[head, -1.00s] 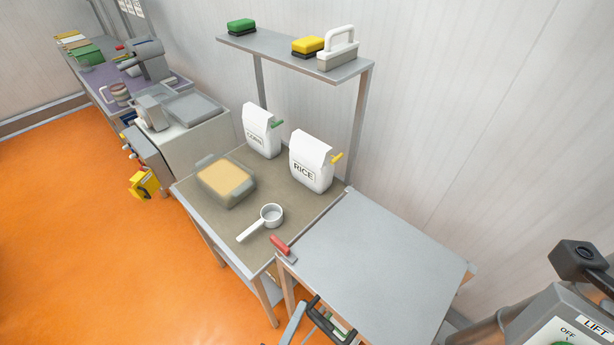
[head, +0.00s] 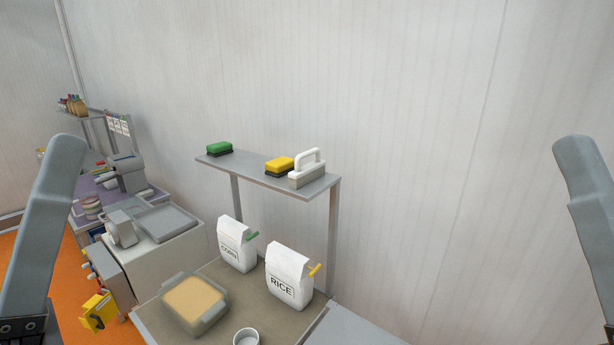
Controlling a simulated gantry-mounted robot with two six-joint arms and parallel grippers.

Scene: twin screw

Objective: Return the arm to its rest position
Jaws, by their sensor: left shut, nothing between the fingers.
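A rice bag (head: 289,277) and a corn bag (head: 237,246) stand on the table beside a tan-filled container (head: 195,302). A cup (head: 246,337) is partly cut off. A shelf (head: 250,171) holds two sponges and a white-handled brush (head: 307,170). The right wall area is clear.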

